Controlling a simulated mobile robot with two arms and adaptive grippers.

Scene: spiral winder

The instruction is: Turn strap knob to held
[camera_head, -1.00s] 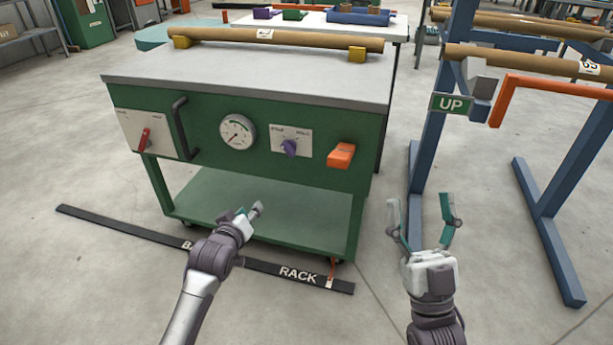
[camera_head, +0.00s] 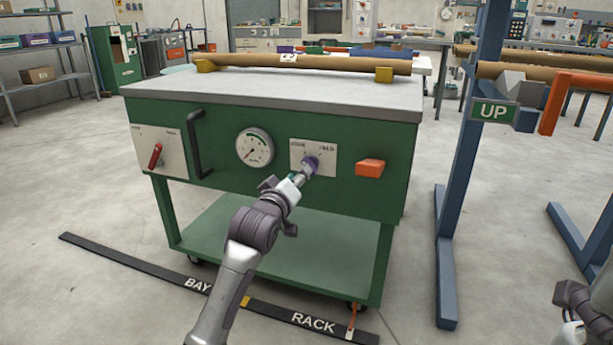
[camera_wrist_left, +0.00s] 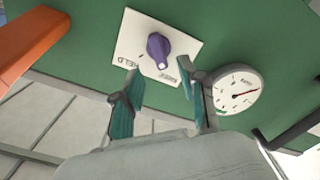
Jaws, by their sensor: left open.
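The purple strap knob (camera_head: 311,164) sits on a white plate (camera_head: 299,150) on the cart's green front. The left wrist view shows the knob (camera_wrist_left: 158,49) and the plate, upside down, with HELD lettered on one side. My left gripper (camera_head: 299,176) is right in front of the knob and hides its lower part in the head view. In the left wrist view the left gripper (camera_wrist_left: 162,78) is open, its teal fingers apart with the knob just beyond the tips; I cannot see contact. My right gripper (camera_head: 572,312) shows only partly at the lower right edge.
A gauge (camera_head: 254,147) and a black handle (camera_head: 199,145) are left of the knob, with a red lever (camera_head: 155,156) farther left. An orange block (camera_head: 370,168) juts out to its right. A blue stand with an UP sign (camera_head: 494,111) stands right of the cart.

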